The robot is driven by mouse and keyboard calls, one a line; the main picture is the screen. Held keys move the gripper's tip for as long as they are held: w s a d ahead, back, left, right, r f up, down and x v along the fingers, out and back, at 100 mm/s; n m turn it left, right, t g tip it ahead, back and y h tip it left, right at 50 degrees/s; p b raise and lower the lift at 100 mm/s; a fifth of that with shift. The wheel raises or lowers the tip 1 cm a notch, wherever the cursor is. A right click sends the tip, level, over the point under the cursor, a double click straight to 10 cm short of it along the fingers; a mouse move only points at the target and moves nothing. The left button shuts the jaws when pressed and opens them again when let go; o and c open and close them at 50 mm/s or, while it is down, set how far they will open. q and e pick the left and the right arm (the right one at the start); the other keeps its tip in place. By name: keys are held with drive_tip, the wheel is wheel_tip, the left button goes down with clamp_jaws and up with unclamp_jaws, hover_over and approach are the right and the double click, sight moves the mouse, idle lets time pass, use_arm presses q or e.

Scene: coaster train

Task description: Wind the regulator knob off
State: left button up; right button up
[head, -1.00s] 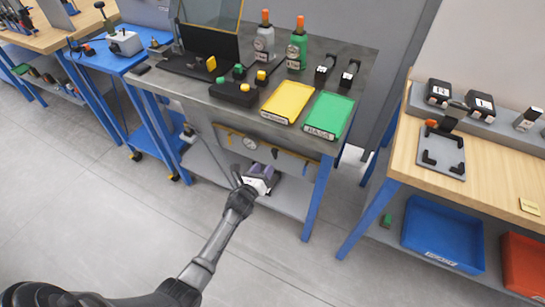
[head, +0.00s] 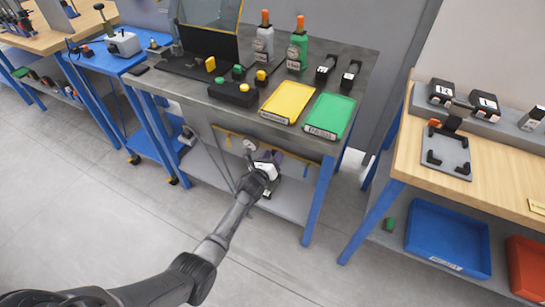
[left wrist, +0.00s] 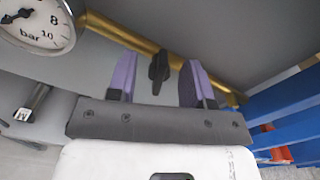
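The regulator knob (left wrist: 158,70) is a small black winged knob on a brass pipe (left wrist: 120,36), seen in the left wrist view. My left gripper (left wrist: 158,78) has two purple fingers, spread open, one on either side of the knob. Clear gaps show between the fingers and the knob. A round pressure gauge (left wrist: 38,22) marked in bar is to the left of the knob. In the head view my left gripper (head: 266,163) is under the front of the grey workbench, and the knob is hidden there. My right gripper is not in view.
The grey workbench (head: 345,65) above my left gripper holds a yellow tray (head: 288,101), a green tray (head: 329,115) and bottles. Its lower shelf (head: 215,175) lies beneath the arm. A wooden bench (head: 500,190) stands at the right. The floor in front is clear.

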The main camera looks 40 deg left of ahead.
use_arm(q)
clamp_jaws()
idle(0.3)
